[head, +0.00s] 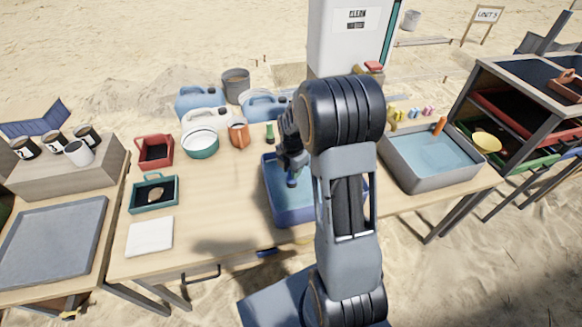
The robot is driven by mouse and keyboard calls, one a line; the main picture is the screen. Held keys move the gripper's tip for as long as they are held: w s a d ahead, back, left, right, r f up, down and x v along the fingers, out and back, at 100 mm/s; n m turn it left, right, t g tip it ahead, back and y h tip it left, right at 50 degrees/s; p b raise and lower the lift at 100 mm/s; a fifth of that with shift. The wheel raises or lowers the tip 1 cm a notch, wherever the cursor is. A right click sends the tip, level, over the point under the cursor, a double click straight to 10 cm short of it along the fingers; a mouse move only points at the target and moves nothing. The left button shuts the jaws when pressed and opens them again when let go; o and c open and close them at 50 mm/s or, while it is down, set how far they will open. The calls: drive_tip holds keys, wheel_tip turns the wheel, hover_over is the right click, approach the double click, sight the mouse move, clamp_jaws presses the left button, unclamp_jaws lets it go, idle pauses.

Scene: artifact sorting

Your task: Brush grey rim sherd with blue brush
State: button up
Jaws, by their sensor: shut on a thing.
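My gripper (291,163) is over the blue basin (297,215) in the middle of the table. It is shut on a small dark blue thing (291,180) that looks like the blue brush, pointing down into the basin. My arm hides the right part of the basin and most of what is in it. I cannot make out the grey rim sherd there. A small tan piece (156,194) lies in the teal tray (137,205) on the left; I cannot tell what it is.
A red tray (155,150), a white and teal bowl (200,143) and an orange pot (239,134) stand behind left. A white cloth (150,236) lies at the front left. A grey basin (400,172) stands on the right. The table left of the blue basin is clear.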

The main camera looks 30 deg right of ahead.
drive_tip(key=shift+s+a+f, duration=0.15)
drive_tip(key=shift+s, duration=0.4)
drive_tip(key=shift+w+d+r, duration=0.1)
drive_tip(key=shift+w+d, duration=0.05)
drive_tip(key=shift+w, duration=0.5)
drive_tip(key=shift+w+d+r, duration=0.1)
drive_tip(key=shift+w+d, duration=0.05)
drive_tip(key=shift+w, duration=0.5)
drive_tip(key=shift+s+a, duration=0.25)
drive_tip(key=shift+s, duration=1)
drive_tip(key=shift+w+d+f, duration=0.1)
drive_tip(key=shift+w+d, duration=0.05)
drive_tip(key=shift+w, duration=0.5)
drive_tip(key=shift+w+d, duration=0.1)
drive_tip(key=shift+w, duration=0.5)
drive_tip(key=shift+s+a+f, duration=0.1)
drive_tip(key=shift+s+a, duration=0.05)
drive_tip(key=shift+s, duration=0.5)
drive_tip(key=shift+s+a, duration=0.1)
drive_tip(key=shift+s, duration=0.55)
drive_tip(key=shift+w+d, duration=0.25)
drive_tip(key=shift+w, duration=1.05)
drive_tip(key=shift+s+a, duration=0.25)
drive_tip(key=shift+s, duration=0.95)
drive_tip(key=shift+w+d, duration=0.25)
drive_tip(key=shift+w, duration=0.95)
drive_tip(key=shift+s, duration=0.1)
